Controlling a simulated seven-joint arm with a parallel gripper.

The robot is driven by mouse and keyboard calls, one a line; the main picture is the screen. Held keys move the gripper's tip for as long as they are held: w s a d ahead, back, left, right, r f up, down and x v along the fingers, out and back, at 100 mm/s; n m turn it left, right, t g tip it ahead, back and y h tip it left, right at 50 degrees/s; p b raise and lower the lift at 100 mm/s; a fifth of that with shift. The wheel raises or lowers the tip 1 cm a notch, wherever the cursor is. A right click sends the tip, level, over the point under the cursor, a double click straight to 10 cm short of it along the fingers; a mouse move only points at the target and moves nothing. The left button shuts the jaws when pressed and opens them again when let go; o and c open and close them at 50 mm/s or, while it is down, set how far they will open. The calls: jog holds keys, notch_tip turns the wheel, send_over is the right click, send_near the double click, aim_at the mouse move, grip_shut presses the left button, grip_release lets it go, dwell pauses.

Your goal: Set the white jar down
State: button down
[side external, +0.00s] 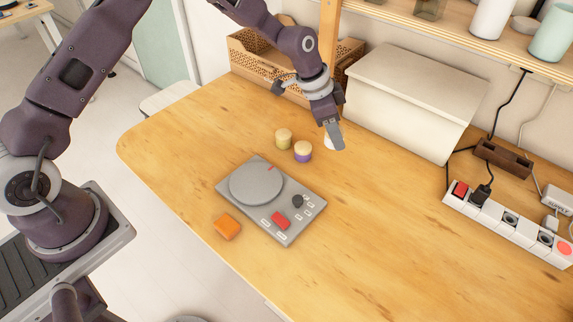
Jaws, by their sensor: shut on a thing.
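My gripper (335,137) points down over the wooden table, right of two small jars. It is shut on the white jar (327,143). Only a small white part of the jar shows at the left of the fingers; the rest is hidden behind them. I cannot tell whether the jar touches the table or hangs just above it.
A yellowish jar (283,139) and a purple jar with a pale lid (303,152) stand close by on the left. A grey scale (258,186), an orange block (228,228), a white box (415,100) and a power strip (510,222) surround clear table (385,220).

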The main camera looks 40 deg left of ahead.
jog(key=s+a+r, duration=0.2)
jog(key=s+a, duration=0.5)
jog(key=r, duration=0.1)
send_over(262, 181)
jog(key=a, duration=0.1)
jog(key=f, duration=0.6)
jog(key=s+f, duration=0.1)
jog(key=f, duration=0.2)
jog(key=shift+f, duration=0.4)
jog(key=shift+f, duration=0.15)
jog(key=c, duration=0.8)
grip_release()
